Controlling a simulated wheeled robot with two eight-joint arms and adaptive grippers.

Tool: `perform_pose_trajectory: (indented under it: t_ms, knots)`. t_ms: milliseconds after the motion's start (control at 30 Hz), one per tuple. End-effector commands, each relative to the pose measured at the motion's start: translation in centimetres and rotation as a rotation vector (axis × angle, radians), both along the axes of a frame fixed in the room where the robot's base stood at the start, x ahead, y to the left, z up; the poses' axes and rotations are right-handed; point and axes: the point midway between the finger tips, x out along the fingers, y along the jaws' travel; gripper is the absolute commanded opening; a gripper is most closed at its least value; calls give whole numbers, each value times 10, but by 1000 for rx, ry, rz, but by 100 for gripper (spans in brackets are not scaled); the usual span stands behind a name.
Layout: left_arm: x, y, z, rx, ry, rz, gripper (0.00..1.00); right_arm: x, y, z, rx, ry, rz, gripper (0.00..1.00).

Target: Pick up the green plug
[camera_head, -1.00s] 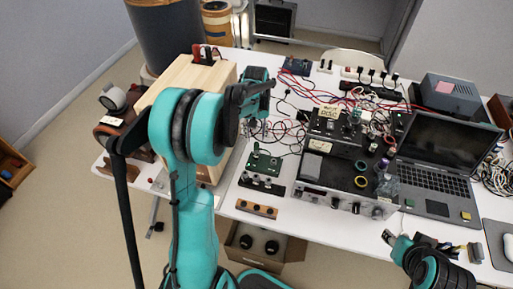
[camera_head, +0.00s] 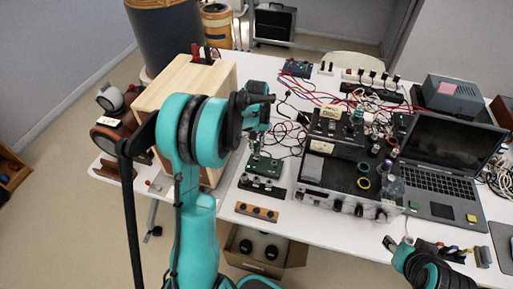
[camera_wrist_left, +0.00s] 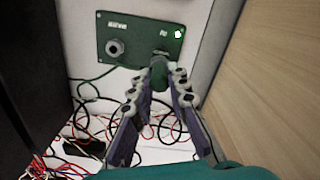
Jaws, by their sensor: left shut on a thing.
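The green plug (camera_wrist_left: 159,74) shows between my left fingertips in the left wrist view, at the lower edge of a green panel (camera_wrist_left: 105,38). My left gripper (camera_wrist_left: 158,84) is shut on it. Whether the plug is still seated in the panel cannot be told. In the head view my left gripper (camera_head: 255,146) points down just above the green panel (camera_head: 262,167), and the plug is too small to make out. My right gripper (camera_head: 389,243) is at the lower right, by the table's front edge. Its fingers are too small to judge.
A wooden speaker box (camera_head: 207,78) stands close to the left of my left gripper. A black device with knobs (camera_head: 335,180) and a laptop (camera_head: 447,155) stand to the right. Loose red and black cables lie behind. A wooden strip (camera_head: 257,212) lies in front.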

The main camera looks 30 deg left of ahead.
Motion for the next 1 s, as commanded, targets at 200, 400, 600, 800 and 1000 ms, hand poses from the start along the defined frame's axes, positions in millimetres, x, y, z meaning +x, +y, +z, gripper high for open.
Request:
perform_pose_trajectory:
  t_ms: [200,400,600,800,1000]
  knots:
    - [0,0,3,0,0,0,0,0,0,1,0,0,0,41]
    - [0,0,23,0,0,0,0,0,0,12,0,0,0,41]
    - [-6,-19,56,0,0,-5,0,0,0,29,0,0,0,41]
    - [-22,-64,84,0,0,-5,0,0,0,45,0,0,0,41]
    - [-32,-96,103,0,0,-3,0,0,0,54,0,0,0,41]
